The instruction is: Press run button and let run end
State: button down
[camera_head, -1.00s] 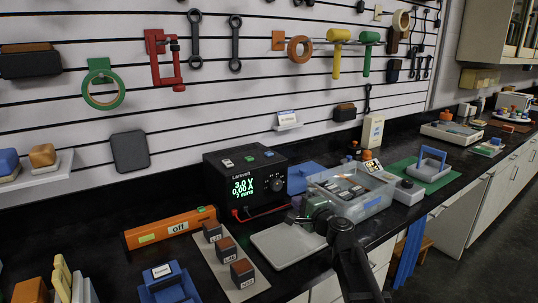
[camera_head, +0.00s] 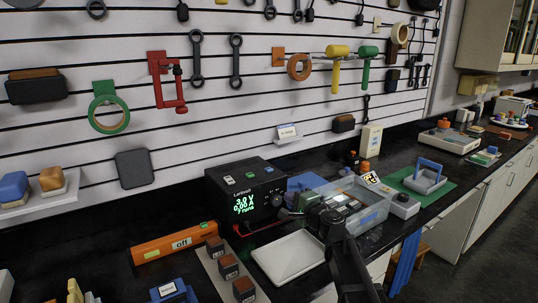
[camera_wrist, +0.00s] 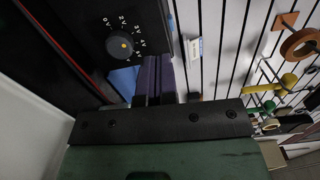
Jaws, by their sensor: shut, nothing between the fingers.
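The black power supply (camera_head: 222,203) stands on the bench with a lit green display (camera_head: 244,205) reading about 3.0 V and 0.00 A; the lowest line is too small to read surely. Its top carries a white button (camera_head: 228,180), a green button (camera_head: 249,176) and a blue button (camera_head: 268,169). I cannot read which is run. Its dial (camera_head: 276,200) shows large in the wrist view (camera_wrist: 120,45). My gripper (camera_head: 290,213) is low in front of the supply's right side, below its top. In the wrist view my fingers (camera_wrist: 152,75) are shut and empty, beside the dial.
An orange bar (camera_head: 175,244) reading "off" lies left of the supply. A pale tray (camera_head: 287,257) and a board with several dark blocks (camera_head: 215,268) lie in front. A clear bin (camera_head: 372,217) stands close right of my gripper.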

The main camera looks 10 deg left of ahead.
jog(key=w+a+r+n+g+p, duration=0.1)
jog(key=w+a+r+n+p, duration=0.15)
jog(key=r+p, duration=0.4)
jog(key=w+a+r+n+g+p, duration=0.1)
jog(key=w+a+r+p, duration=0.25)
jog(key=r+p, duration=0.3)
jog(key=w+a+r+n+g+h+p, duration=0.2)
jog(key=w+a+r+n+g+p, duration=0.3)
jog(key=w+p, duration=0.4)
jog(key=n+h, duration=0.2)
jog(key=h, duration=0.1)
send_over(270, 168)
notch_tip(270, 168, down, 4)
jog(key=shift+d+r+p, duration=0.1)
jog(key=shift+r+p, duration=0.15)
jog(key=shift+p, duration=0.1)
notch_tip(270, 168, down, 9)
jog(key=b, duration=0.8)
jog(key=shift+r+b, duration=0.1)
jog(key=shift+b, duration=0.3)
jog(key=shift+f+b, duration=0.4)
